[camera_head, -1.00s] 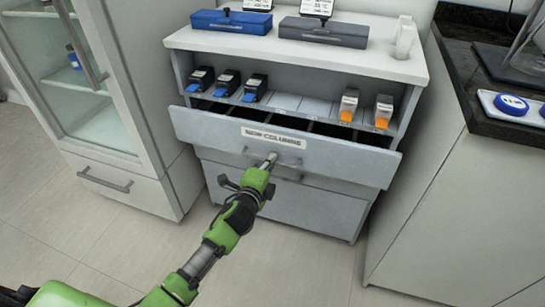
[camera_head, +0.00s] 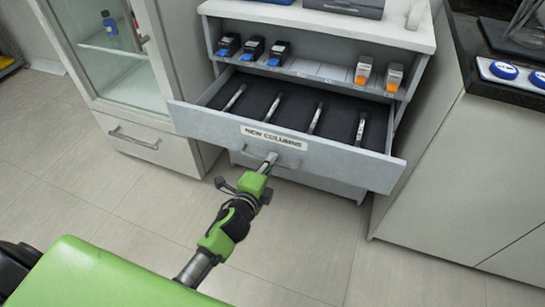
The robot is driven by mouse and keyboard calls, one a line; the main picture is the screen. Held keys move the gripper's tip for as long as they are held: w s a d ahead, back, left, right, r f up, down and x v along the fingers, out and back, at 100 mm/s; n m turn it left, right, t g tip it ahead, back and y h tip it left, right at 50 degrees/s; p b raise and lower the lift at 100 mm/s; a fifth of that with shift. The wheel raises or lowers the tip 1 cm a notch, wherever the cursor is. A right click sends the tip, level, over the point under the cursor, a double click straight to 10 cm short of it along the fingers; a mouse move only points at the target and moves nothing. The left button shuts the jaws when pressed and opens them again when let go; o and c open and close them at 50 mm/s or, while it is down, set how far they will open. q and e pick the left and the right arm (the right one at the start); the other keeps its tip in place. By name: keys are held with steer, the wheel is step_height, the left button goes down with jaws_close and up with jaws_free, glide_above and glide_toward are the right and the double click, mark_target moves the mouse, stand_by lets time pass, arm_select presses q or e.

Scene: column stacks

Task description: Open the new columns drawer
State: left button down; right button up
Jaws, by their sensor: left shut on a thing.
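The new columns drawer (camera_head: 205,122) is pulled well out of the grey cabinet. Its front carries a label (camera_head: 274,138) reading NEW COLUMNS. Inside, several slim metal columns (camera_head: 316,118) lie apart on a dark lining. My left gripper (camera_head: 269,161) is at the drawer's handle, below the label, and is shut on it. My right gripper is not in view.
The shelf above the drawer holds blue-tipped cartridges (camera_head: 254,48) and orange-tipped cartridges (camera_head: 394,77). A glass-door cabinet (camera_head: 125,80) stands at left, a dark-topped counter (camera_head: 460,170) at right. The floor (camera_head: 300,240) in front is clear.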

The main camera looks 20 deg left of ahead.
arm_select(q)
steer(key=shift+s, duration=0.1)
stand_by(0.3)
steer(key=c, duration=2.5)
jaws_free()
steer(key=v, duration=1.2)
